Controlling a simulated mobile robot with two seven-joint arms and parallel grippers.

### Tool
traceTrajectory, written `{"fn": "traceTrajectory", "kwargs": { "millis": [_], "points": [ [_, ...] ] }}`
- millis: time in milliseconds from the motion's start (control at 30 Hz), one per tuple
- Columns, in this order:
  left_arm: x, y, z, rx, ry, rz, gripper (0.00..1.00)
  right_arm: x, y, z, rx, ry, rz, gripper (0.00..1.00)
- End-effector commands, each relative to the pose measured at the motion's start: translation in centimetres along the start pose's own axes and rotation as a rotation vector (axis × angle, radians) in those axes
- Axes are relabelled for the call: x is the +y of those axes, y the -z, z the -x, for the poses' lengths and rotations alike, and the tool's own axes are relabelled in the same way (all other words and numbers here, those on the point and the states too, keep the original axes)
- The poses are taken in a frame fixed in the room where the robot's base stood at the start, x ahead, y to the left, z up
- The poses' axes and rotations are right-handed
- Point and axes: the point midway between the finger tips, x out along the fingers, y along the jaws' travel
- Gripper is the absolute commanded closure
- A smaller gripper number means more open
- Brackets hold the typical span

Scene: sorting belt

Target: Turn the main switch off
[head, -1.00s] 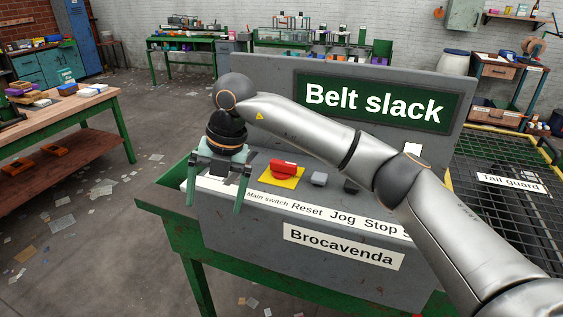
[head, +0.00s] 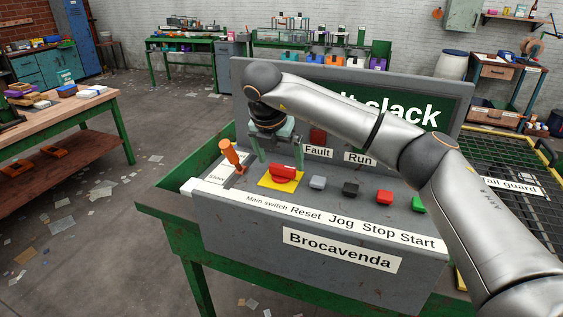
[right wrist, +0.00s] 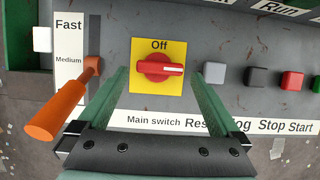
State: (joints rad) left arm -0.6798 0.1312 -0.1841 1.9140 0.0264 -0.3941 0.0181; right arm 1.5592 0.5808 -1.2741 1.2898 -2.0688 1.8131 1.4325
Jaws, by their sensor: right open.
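The main switch (head: 284,173) is a red rotary knob on a yellow plate, on the sloping grey panel. In the right wrist view the knob (right wrist: 160,68) lies crosswise, its white mark pointing right, while the word "Off" is printed above it. My right gripper (head: 281,160) is open and empty, just above and behind the switch in the head view. In the right wrist view its two green fingers reach up on either side of the knob, apart from it. My left gripper is not in view.
An orange lever (head: 232,153) stands just left of the switch, close to the left finger. Grey (head: 318,183), black (head: 350,188), red (head: 384,197) and green (head: 418,203) buttons line up to the right. A tall sign board (head: 243,90) rises behind.

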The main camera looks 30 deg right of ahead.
Motion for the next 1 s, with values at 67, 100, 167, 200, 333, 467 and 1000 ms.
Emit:
{"fn": "traceTrajectory", "kwargs": {
  "millis": [67,100,167,200,333,467,1000],
  "points": [
    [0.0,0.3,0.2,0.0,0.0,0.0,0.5,-0.1,0.0,-1.1,0.001,0.003,0.0,0.0],
    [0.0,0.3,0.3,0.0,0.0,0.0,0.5,-0.1,0.0,-1.6,0.002,0.002,0.0,0.0],
    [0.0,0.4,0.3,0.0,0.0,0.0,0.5,0.0,0.0,-2.2,0.002,0.001,0.0,0.0],
    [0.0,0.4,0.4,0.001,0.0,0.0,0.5,0.0,0.0,-2.5,0.001,0.0,-0.001,0.0],
    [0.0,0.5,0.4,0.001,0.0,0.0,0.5,0.0,0.0,-3.0,0.001,0.0,0.0,0.0],
    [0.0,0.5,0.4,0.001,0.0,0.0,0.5,0.0,0.0,-3.0,0.0,0.0,0.0,0.0],
    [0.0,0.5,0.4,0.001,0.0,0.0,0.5,0.0,0.0,-2.9,0.001,0.0,0.0,0.49]
  ]
}}
